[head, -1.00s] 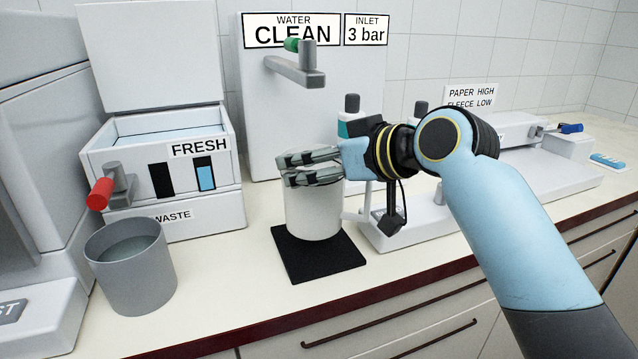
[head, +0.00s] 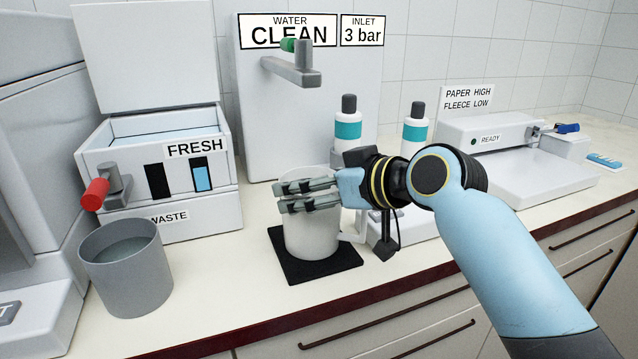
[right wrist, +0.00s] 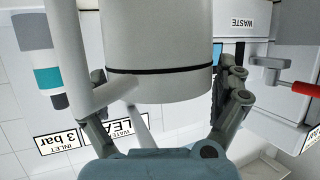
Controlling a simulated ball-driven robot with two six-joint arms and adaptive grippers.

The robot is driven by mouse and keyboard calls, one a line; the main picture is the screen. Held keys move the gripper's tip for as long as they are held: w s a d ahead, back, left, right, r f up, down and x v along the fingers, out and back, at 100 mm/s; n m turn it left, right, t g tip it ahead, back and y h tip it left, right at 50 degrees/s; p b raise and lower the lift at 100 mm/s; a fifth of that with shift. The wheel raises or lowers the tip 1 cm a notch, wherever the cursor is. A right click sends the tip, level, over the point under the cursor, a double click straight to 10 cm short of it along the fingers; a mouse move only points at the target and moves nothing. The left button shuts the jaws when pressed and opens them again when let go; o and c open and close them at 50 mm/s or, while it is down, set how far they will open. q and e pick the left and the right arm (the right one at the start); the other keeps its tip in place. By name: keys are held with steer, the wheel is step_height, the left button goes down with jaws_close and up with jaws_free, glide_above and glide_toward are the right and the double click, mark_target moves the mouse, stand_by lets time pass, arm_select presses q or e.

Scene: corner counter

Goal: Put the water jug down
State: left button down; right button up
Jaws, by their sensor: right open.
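The white water jug (head: 312,232) stands upright on a black mat (head: 340,258), below the tap of the clean-water unit. Its handle (head: 352,228) points to the right in the head view. My right gripper (head: 288,196) reaches in from the right at the jug's upper part and hides some of it. In the right wrist view the jug (right wrist: 158,50) sits between the two spread fingers, one on each side. The gripper is open around the jug. Whether a finger still touches it I cannot tell. My left gripper is not in view.
A grey bucket (head: 130,280) holding liquid stands at the left by the FRESH/WASTE box (head: 205,215) with its red-handled tap (head: 97,193). Two teal-labelled bottles (head: 348,118) stand behind my arm. The tap (head: 295,72) overhangs the jug. Counter is clear between bucket and mat.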

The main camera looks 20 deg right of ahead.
steer(key=v, duration=1.2)
steer(key=shift+r+p, duration=0.2)
steer(key=shift+p, duration=0.15)
